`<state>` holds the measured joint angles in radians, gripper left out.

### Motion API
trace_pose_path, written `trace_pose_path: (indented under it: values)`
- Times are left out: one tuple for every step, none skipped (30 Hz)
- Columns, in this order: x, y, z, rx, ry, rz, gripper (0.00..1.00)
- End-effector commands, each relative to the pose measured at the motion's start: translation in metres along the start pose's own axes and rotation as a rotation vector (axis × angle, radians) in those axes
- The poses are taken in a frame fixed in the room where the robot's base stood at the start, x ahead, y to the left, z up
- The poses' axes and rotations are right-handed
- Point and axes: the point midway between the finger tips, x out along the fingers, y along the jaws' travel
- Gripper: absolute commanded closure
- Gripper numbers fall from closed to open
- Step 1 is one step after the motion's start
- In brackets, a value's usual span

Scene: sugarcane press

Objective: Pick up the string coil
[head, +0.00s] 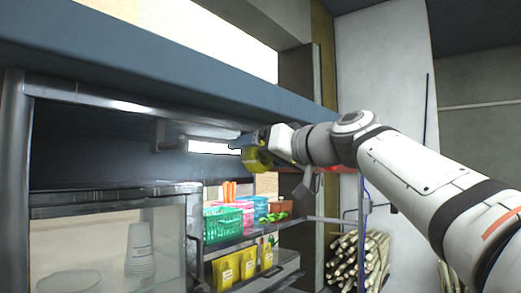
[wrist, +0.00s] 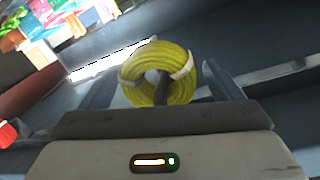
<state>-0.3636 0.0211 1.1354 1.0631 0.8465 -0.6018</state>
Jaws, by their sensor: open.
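The string coil (wrist: 138,92) is a yellow ring with pale ties, seen nearly face-on in the wrist view. A dark bar shows at its hole and lower right; I cannot tell whether it passes through. In the head view the coil (head: 255,159) shows under the cabinet's upper edge, partly covered by my gripper. My gripper (wrist: 160,77) is open, with one dark finger on each side of the coil. I cannot tell whether the fingers touch it.
A blue-grey beam (head: 200,62) runs just above my gripper. Below are shelves with a green basket (head: 222,224), a pink basket (head: 246,211) and yellow packets (head: 226,270). A glass case with stacked cups (head: 139,250) stands at left. Cut cane (head: 345,262) lies lower right.

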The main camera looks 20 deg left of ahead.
Motion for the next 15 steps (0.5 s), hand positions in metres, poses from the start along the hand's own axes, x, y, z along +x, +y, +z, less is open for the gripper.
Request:
trace_pose_path:
  values:
    - [0.0005, 0.0001, 0.0001, 0.000, 0.000, 0.000, 0.14]
    - [0.0005, 0.0002, 0.0003, 0.000, 0.000, 0.001, 0.14]
    - [0.0003, 0.0004, 0.0005, 0.000, 0.001, 0.001, 0.14]
    - [0.0002, 0.0004, 0.0005, 0.000, 0.001, 0.001, 0.14]
    - [0.0001, 0.0005, 0.0005, 0.000, 0.000, 0.001, 0.14]
    - [0.0000, 0.0005, 0.0005, 0.000, 0.000, 0.001, 0.16]
    - [0.0000, 0.0005, 0.0005, 0.000, 0.000, 0.001, 0.18]
    - [0.0000, 0.0005, 0.0005, 0.000, 0.000, 0.001, 0.21]
    - [-0.0001, 0.0006, 0.0005, 0.000, 0.000, 0.001, 0.24]
    - [-0.0001, 0.0006, 0.0005, 0.000, 0.000, 0.001, 0.26]
    - [-0.0002, 0.0006, 0.0005, 0.000, 0.000, 0.001, 0.29]
    - [-0.0002, 0.0007, 0.0005, 0.000, 0.000, 0.001, 0.32]
    - [-0.0002, 0.0007, 0.0005, 0.000, 0.000, 0.001, 0.34]
    - [-0.0003, 0.0007, 0.0005, 0.000, 0.000, 0.001, 0.37]
    - [-0.0003, 0.0007, 0.0004, 0.000, 0.000, 0.001, 0.40]
